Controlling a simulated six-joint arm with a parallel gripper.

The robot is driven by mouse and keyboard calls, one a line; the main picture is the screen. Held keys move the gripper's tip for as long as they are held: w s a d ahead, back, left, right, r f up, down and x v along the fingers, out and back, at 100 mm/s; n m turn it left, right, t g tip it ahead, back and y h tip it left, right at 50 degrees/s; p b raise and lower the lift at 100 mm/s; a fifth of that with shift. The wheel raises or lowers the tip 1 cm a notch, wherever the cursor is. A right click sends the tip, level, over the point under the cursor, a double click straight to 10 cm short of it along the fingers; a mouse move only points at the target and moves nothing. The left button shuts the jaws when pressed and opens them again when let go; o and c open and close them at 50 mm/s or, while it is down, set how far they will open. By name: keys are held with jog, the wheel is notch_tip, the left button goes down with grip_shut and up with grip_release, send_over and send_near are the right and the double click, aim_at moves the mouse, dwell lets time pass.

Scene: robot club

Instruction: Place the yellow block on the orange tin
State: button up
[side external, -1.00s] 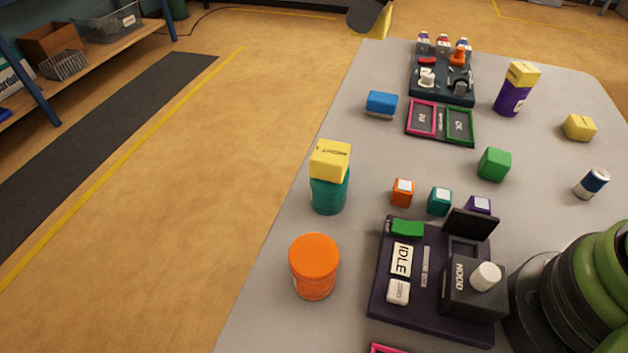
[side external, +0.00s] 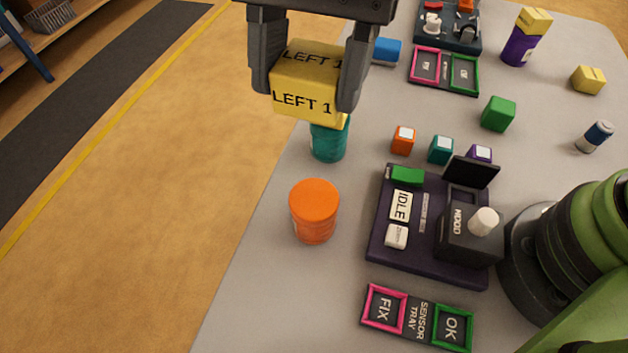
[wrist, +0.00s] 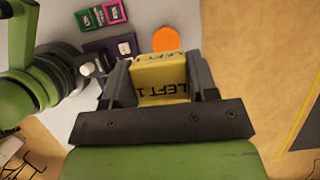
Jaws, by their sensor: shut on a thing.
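My gripper (side external: 306,88) is shut on a yellow block (side external: 303,101) marked LEFT 1, held in the air at the upper middle of the side view. The same block shows between the fingers in the wrist view (wrist: 162,80). The orange tin (side external: 314,212) stands upright on the table, lower in the side view, with a bare top. In the wrist view the orange tin (wrist: 166,39) lies just beyond the block. The held block and the tin are apart.
A teal tin (side external: 328,143) stands behind the orange one; the yellow block on it is mostly hidden by the held block. A purple tin (side external: 517,48) carries a yellow block. A dark device (side external: 430,240) and a sensor tray (side external: 418,318) lie right of the orange tin.

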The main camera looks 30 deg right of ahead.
aim_at(308, 214)
notch_tip(308, 214, down, 15)
jog(key=shift+s+f, duration=0.1)
jog(key=shift+s, duration=0.05)
dwell(0.5)
jog(key=shift+f, duration=0.1)
jog(key=o, duration=0.9)
jog(key=shift+o, duration=0.2)
jog(key=v, duration=1.2)
jog(key=shift+a+r, duration=0.15)
jog(key=shift+r, duration=0.1)
